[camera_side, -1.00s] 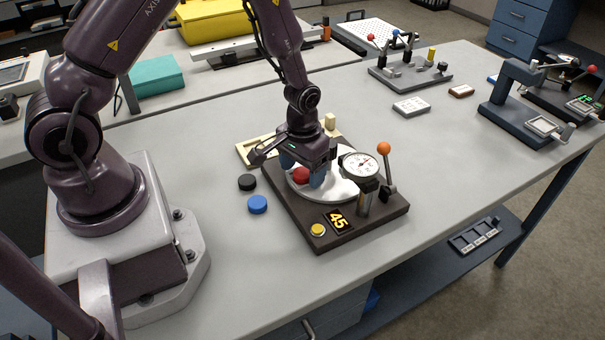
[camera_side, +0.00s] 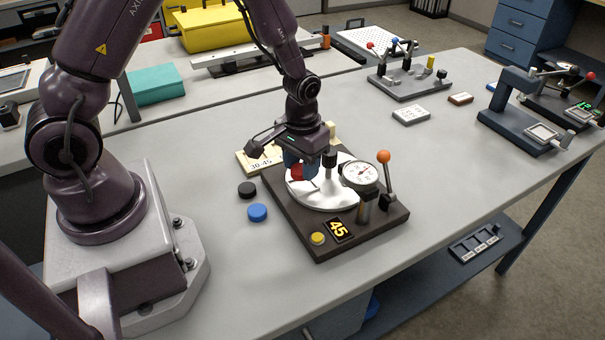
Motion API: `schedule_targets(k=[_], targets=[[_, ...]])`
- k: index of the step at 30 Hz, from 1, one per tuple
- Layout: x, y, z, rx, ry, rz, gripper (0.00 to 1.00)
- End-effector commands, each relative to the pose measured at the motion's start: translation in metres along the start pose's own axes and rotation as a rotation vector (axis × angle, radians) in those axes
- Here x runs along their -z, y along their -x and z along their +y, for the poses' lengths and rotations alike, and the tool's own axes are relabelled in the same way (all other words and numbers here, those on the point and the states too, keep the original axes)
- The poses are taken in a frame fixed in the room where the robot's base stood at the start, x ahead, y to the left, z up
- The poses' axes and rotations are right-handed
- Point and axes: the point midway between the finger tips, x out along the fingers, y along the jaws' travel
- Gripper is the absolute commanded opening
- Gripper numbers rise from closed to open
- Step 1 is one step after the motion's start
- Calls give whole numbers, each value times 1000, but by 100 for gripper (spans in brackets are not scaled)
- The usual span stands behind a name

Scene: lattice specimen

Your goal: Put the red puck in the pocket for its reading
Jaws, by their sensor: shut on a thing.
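My gripper (camera_side: 300,170) is shut on the red puck (camera_side: 297,172) at the left part of a round white plate (camera_side: 318,202). A gripper finger partly covers the puck, and I cannot tell whether the puck touches the plate. The plate sits on a dark base (camera_side: 375,222) with a round dial gauge (camera_side: 360,173), an orange-knobbed lever (camera_side: 384,158), a yellow button (camera_side: 318,238) and a display (camera_side: 339,230) reading 45. A cream pocket tray (camera_side: 258,160) lies behind the base, partly hidden by my gripper; one visible label seems to read 30-45.
A black puck (camera_side: 247,190) and a blue puck (camera_side: 257,212) lie on the table left of the base. A grey fixture (camera_side: 410,82), a small white block (camera_side: 411,114) and a dark blue press (camera_side: 520,115) stand farther right. The table's front is clear.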

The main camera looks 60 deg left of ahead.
Motion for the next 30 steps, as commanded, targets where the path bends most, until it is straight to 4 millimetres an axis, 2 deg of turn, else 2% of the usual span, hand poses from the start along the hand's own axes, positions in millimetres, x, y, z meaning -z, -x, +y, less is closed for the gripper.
schedule_targets(k=[1,6,8,11,14,21,24,27,30], targets=[[1,13,0,-2,0,7,2],[1,44,0,-2,0,7,2],[1,52,-1,-1,4,6,2],[2,56,-13,0,38,5,2],[3,47,-40,2,116,0,2],[11,6,-126,4,377,3,2],[12,-9,-154,4,461,6,2],[15,-19,-172,5,515,8,2],[23,-22,-177,6,526,13,2]])
